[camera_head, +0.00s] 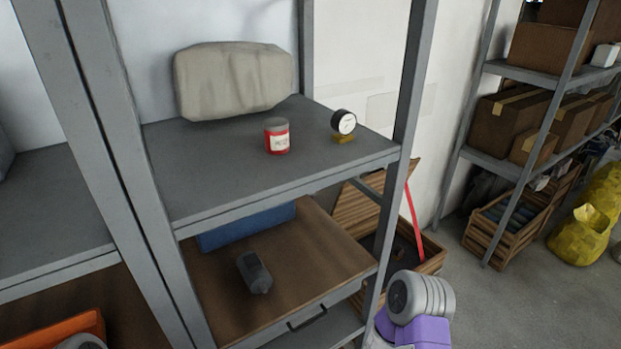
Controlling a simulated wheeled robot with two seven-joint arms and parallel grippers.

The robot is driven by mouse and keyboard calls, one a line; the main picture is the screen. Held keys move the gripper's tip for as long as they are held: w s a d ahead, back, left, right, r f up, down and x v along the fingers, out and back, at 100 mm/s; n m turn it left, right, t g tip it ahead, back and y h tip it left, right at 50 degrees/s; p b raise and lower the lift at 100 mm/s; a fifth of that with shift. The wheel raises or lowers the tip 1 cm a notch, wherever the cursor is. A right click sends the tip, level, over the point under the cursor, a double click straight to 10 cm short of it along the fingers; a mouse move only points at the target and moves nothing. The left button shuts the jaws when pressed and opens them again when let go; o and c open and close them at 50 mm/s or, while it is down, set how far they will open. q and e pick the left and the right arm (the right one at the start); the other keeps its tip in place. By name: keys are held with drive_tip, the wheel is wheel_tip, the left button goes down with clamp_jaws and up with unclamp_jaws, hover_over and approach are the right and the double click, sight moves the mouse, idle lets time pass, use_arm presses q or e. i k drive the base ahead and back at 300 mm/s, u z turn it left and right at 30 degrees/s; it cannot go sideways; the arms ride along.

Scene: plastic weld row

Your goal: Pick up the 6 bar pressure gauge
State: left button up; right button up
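The pressure gauge (344,122) has a round dial with a white face and dark rim on a small brass-coloured base. It stands upright near the right front of the grey upper shelf (225,180). Its dial is turned to the right, and its marking is too small to read. Part of my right arm shows at the bottom, right of the shelf unit and well below the gauge. Neither gripper can be made out in the view.
A red and grey can (277,137) stands left of the gauge. A beige wrapped bundle (233,80) lies behind it. The rack's grey front right post (405,110) rises right of the gauge. A dark bottle (254,272) lies on the brown lower surface. The upper shelf's front is clear.

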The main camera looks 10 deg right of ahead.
sight(398, 251)
drive_tip(key=k, duration=0.95)
drive_tip(key=u, duration=0.9)
drive_tip(key=i, duration=0.65)
drive_tip(key=z, duration=2.1)
drive_tip(key=i, duration=0.5)
drive_tip(key=z, duration=1.45)
drive_tip(key=i, duration=2.5)
